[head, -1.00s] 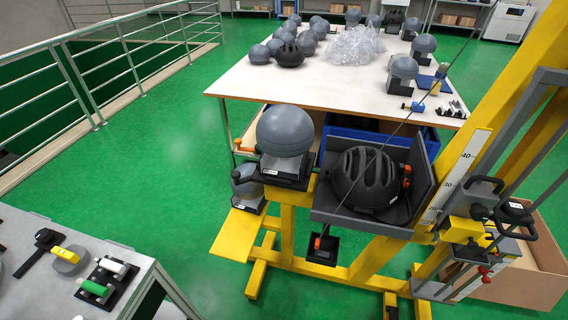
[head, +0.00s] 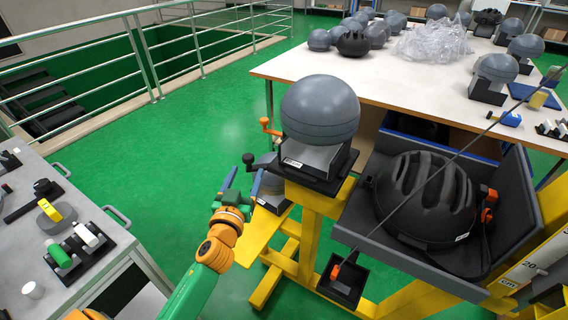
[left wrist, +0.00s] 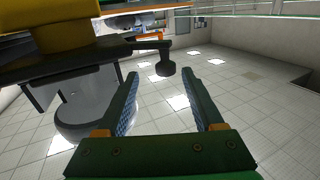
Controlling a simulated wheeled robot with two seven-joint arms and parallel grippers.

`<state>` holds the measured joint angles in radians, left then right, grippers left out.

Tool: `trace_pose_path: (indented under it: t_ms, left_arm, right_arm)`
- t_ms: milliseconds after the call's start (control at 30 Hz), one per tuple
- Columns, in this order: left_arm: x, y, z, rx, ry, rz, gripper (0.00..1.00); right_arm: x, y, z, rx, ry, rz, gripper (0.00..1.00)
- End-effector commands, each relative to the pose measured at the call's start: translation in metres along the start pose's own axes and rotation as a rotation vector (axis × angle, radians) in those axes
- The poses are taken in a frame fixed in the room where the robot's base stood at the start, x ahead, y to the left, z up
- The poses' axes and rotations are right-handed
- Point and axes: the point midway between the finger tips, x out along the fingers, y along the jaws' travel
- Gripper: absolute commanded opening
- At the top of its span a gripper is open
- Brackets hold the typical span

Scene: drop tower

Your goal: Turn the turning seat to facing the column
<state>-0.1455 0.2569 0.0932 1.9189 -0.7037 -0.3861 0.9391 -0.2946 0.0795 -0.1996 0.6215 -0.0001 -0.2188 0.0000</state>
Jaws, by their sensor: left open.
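A grey rounded headform (head: 320,110) sits on a dark seat (head: 325,182) at the end of the yellow frame's arm, apart from the yellow column. I take this to be the turning seat. My left gripper (head: 246,178) is open and empty, below and left of the handle. In the left wrist view its two fingers (left wrist: 163,90) are apart, with a dark knob (left wrist: 164,69) beyond their tips and a grey headform (left wrist: 92,115) to the left. My right gripper is not in view.
A black helmet (head: 425,198) lies in a dark grey cradle (head: 500,190) right of the seat. A thin dark cable crosses above it. A white table (head: 400,85) with several headforms stands behind. A grey bench (head: 100,270) is at left. Green floor (head: 170,160) between is clear.

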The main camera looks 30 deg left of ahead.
Motion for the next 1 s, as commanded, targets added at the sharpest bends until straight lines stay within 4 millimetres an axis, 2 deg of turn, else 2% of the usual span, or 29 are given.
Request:
trace_pose_path:
  t_ms: [100,333,467,667,767,900,933,1000]
  left_arm:
    - [0.017,0.0,-0.009,-0.003,0.016,-0.002,0.69]
    - [0.06,0.0,-0.007,-0.005,0.012,-0.002,0.69]
    - [0.069,0.0,-0.007,-0.005,0.01,0.0,0.69]
    - [0.069,0.0,-0.006,-0.005,0.009,0.001,0.69]
    - [0.069,0.0,-0.006,-0.005,0.009,0.001,0.45]
    - [0.069,0.0,-0.006,-0.005,0.008,0.0,0.07]
    - [0.069,0.0,-0.006,-0.005,0.008,0.0,0.0]
    - [0.069,0.0,-0.006,-0.005,0.008,0.0,0.0]
  right_arm:
    - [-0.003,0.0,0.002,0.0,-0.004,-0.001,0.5]
    - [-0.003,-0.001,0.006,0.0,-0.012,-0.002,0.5]
    - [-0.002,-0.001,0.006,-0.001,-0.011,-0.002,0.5]
    - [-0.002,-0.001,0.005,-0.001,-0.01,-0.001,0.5]
    - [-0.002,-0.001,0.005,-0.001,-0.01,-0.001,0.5]
    - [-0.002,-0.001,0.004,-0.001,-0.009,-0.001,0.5]
    - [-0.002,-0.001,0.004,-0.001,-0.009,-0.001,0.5]
    - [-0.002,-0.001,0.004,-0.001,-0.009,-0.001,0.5]
